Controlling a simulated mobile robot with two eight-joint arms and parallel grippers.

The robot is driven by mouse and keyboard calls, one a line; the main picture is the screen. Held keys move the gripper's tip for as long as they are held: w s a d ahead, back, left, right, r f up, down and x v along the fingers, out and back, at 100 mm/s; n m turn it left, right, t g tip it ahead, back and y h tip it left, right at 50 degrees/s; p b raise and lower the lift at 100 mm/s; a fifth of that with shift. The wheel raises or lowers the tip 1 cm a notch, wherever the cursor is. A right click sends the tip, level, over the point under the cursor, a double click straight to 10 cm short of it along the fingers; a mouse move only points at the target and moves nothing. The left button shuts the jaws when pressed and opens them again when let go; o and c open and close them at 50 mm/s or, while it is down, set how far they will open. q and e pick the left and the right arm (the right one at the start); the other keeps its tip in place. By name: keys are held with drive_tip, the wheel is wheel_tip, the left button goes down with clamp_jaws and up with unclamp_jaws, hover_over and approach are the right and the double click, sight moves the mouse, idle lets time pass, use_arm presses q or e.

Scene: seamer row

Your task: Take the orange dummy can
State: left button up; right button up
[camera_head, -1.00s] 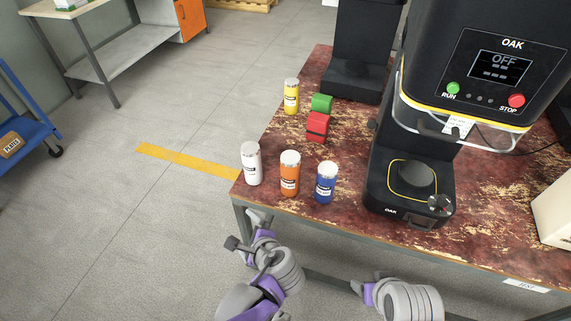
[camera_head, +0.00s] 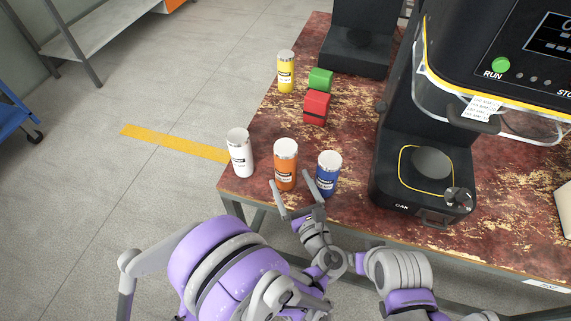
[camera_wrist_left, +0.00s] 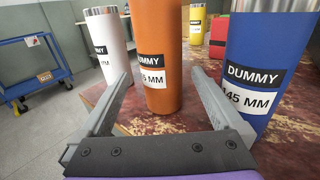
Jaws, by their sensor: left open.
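The orange dummy can (camera_head: 285,168) stands upright near the table's front edge, between the white can (camera_head: 239,154) and the blue can (camera_head: 327,175). My left gripper (camera_head: 294,193) is open at the table's front edge, just in front of the orange can. In the left wrist view the orange can (camera_wrist_left: 158,60) stands ahead, between the lines of the two open fingers (camera_wrist_left: 160,100). The blue can (camera_wrist_left: 262,70) is close on the right and the white can (camera_wrist_left: 106,40) on the left. The right gripper cannot be made out.
A yellow can (camera_head: 286,73), a green block (camera_head: 320,80) and a red block (camera_head: 316,107) are farther back on the worn red table (camera_head: 250,190). The black seamer (camera_head: 420,190) stands right of the blue can. A blue cart (camera_head: 14,115) is far left.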

use_arm(q)
drive_tip(key=x, duration=0.5)
drive_tip(key=shift+w+f, duration=0.2)
drive_tip(key=c, duration=1.5)
